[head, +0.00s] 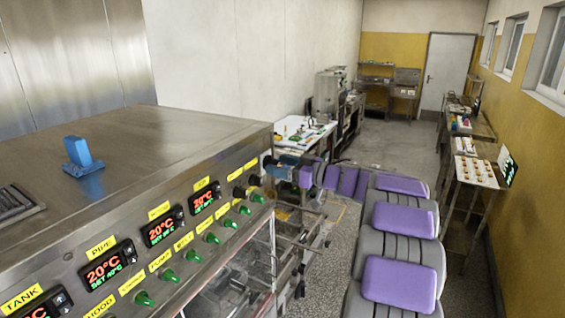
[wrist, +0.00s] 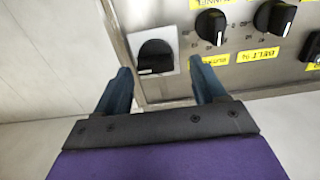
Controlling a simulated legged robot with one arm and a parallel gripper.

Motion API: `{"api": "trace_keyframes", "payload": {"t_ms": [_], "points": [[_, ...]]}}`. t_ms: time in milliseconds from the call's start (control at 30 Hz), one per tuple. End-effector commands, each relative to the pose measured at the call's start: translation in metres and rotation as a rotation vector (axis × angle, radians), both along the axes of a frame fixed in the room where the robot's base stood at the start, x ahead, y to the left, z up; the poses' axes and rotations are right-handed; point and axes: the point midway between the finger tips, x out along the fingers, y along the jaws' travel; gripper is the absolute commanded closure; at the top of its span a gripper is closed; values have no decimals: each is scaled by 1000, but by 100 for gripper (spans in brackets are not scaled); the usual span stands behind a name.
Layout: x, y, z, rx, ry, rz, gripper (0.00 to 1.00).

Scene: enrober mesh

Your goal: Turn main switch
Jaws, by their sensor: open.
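The main switch, a black rotary knob on a pale square plate (wrist: 155,55), shows at the upper middle of the wrist view, near the panel's edge. My gripper (wrist: 160,68) is open, with one dark blue finger on each side of the knob in the picture. I see no contact, and the remaining gap in depth cannot be told. In the head view my gripper (head: 284,164) is at the far right end of the control panel (head: 150,258). There the switch is hidden or too small to make out.
Two black knobs (wrist: 211,26) (wrist: 275,17) with yellow labels sit right of the switch. The panel also carries green knobs (head: 169,275) and red displays (head: 104,269). A blue handle (head: 82,154) stands on the steel cabinet top (head: 150,140). A white-topped table (head: 304,132) stands behind.

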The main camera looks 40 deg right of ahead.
Motion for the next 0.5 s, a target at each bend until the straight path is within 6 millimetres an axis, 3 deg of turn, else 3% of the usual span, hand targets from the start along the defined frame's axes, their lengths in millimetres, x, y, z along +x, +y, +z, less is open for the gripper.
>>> {"api": "trace_keyframes", "payload": {"t_ms": [233,500], "points": [[18,-13,-7,16,1,3,30],[19,-14,-7,15,2,1,30]]}}
